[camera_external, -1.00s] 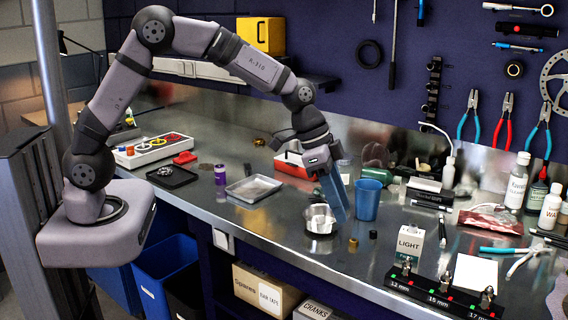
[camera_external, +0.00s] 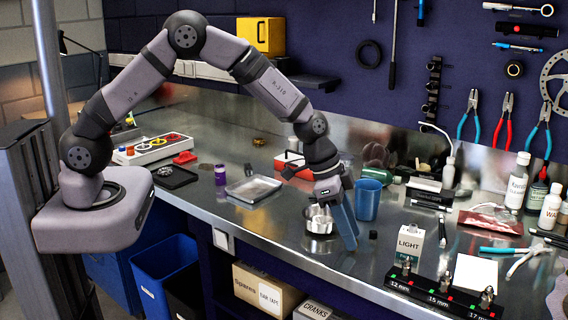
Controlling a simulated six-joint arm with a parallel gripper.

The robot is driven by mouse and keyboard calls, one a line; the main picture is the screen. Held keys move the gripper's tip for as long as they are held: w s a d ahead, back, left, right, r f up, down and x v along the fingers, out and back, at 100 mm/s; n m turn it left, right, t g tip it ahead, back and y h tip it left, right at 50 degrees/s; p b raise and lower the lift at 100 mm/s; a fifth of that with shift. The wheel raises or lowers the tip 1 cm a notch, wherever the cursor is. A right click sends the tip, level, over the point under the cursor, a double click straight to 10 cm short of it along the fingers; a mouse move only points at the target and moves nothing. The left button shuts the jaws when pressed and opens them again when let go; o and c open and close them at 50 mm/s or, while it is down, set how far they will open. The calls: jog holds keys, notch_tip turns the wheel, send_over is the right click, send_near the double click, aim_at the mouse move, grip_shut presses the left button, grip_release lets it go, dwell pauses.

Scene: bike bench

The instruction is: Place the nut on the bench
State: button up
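My gripper (camera_external: 350,240) points down, with its blue fingers at the bench top (camera_external: 285,262), just right of a small metal bowl (camera_external: 319,226). From this side I cannot tell whether the fingers are open or shut. The small brass nut-like piece does not show now; the fingers cover the spot where it stood a second ago. A small dark piece (camera_external: 373,234) stands on the bench just right of the fingertips.
A blue cup (camera_external: 367,200) stands close behind the fingers. A white LIGHT box (camera_external: 409,243) and a black socket rack (camera_external: 437,297) are to the right. A metal tray (camera_external: 253,189) lies to the left. The bench front between tray and bowl is clear.

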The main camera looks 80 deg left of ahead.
jog(key=shift+w+f, duration=0.1)
grip_shut()
dwell(0.3)
notch_tip(320, 180, up, 10)
jog(key=b, duration=0.3)
